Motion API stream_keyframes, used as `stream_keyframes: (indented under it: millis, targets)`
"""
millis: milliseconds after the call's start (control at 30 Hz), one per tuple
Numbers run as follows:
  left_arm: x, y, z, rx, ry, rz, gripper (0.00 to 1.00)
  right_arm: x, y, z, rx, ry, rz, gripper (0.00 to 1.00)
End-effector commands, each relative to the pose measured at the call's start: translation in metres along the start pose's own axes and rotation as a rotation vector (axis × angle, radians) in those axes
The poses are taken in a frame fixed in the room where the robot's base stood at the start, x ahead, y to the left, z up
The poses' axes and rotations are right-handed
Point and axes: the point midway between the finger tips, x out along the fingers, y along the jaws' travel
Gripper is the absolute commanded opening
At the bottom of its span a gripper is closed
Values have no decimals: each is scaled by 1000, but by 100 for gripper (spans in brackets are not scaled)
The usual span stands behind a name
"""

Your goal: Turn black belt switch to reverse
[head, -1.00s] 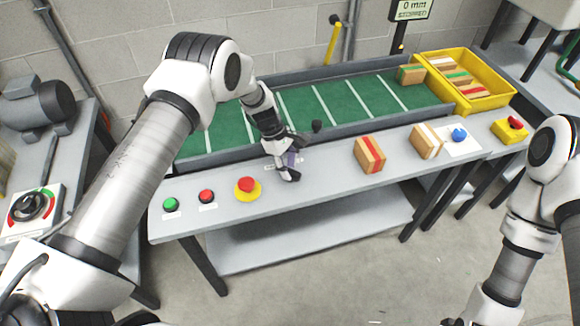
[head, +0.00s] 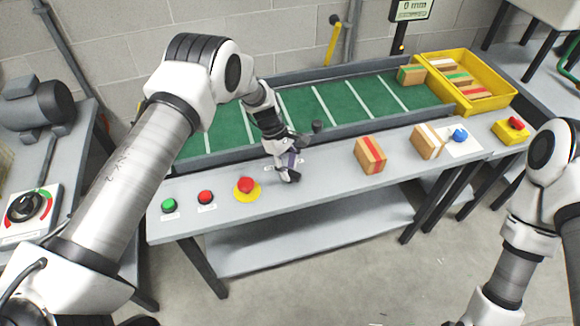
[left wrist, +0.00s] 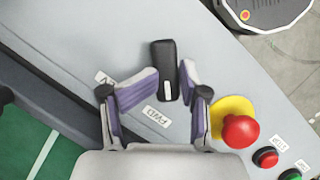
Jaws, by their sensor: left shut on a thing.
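The black belt switch (left wrist: 164,60) sits between my left gripper's fingers in the left wrist view. It is an elongated knob with a white mark at its lower end. The mark faces the side of the FWD label (left wrist: 157,117). The REV label (left wrist: 104,78) is to its left, partly covered by a finger. My left gripper (head: 289,166) is shut on the switch at the front rail of the conveyor; in the head view the gripper hides the switch. My right arm comes in at the right, but its gripper is out of frame.
Green (head: 168,205), red (head: 206,197) and yellow-based red (head: 246,186) buttons stand left of my left gripper. Wooden blocks (head: 370,154) lie to its right. The green belt (head: 335,105) runs behind, with a yellow bin (head: 490,101) at its right end.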

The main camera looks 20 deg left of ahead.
Motion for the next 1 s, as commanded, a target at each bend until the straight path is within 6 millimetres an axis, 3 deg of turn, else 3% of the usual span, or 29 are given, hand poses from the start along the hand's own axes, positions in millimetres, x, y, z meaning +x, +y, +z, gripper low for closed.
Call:
stream_keyframes:
  millis: [33, 667, 700, 1000]
  targets:
    - [7, -9, 1, -4, -10, -25, 9, 0, 0, 0, 0, 0, 0, 40]
    - [7, -9, 1, -5, -10, -25, 9, 1, 0, 0, 0, 0, 0, 40]
    - [7, -9, 1, -5, -10, -24, 51, 1, 0, 0, 0, 0, 0, 40]
    - [6, -7, 1, -4, -8, -19, 52, 0, 0, 0, 0, 0, 0, 40]
